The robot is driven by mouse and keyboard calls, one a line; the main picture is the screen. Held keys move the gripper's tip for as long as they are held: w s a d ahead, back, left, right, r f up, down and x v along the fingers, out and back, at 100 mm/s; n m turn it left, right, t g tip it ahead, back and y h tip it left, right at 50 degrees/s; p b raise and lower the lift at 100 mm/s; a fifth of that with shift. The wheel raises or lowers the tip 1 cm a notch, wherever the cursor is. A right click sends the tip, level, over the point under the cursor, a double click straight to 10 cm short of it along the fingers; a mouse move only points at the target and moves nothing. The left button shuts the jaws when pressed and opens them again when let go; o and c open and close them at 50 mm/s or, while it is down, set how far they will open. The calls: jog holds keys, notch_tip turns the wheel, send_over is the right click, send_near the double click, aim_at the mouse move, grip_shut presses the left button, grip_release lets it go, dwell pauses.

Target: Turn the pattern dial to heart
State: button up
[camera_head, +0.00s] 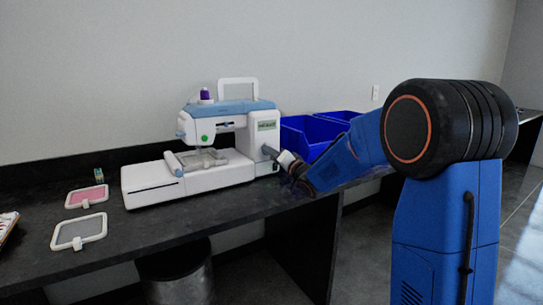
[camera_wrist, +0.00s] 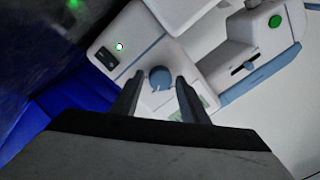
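A white and blue sewing machine (camera_head: 238,170) stands on the dark counter. Its grey-blue pattern dial (camera_wrist: 160,77) is on the machine's side and faces the wrist camera. In the head view the dial (camera_head: 269,152) shows at the machine's right end. My gripper (camera_wrist: 157,78) is open, with one finger on each side of the dial and gaps visible between fingers and dial. In the head view my gripper (camera_head: 287,163) is close to the machine's right side. The pattern display (camera_head: 266,126) is too small to read; in the wrist view a finger partly covers it.
Blue bins (camera_head: 302,132) stand behind my arm, right of the machine. A black switch (camera_wrist: 107,59) sits near the dial. Two embroidery hoops, pink (camera_head: 87,196) and grey (camera_head: 79,232), lie on the counter (camera_head: 170,226) at left. A metal bin (camera_head: 180,277) is below.

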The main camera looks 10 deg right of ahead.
jog(key=shift+o, duration=0.2)
jog(key=v, duration=1.7)
jog(key=shift+s, duration=0.25)
jog(key=shift+f, duration=0.1)
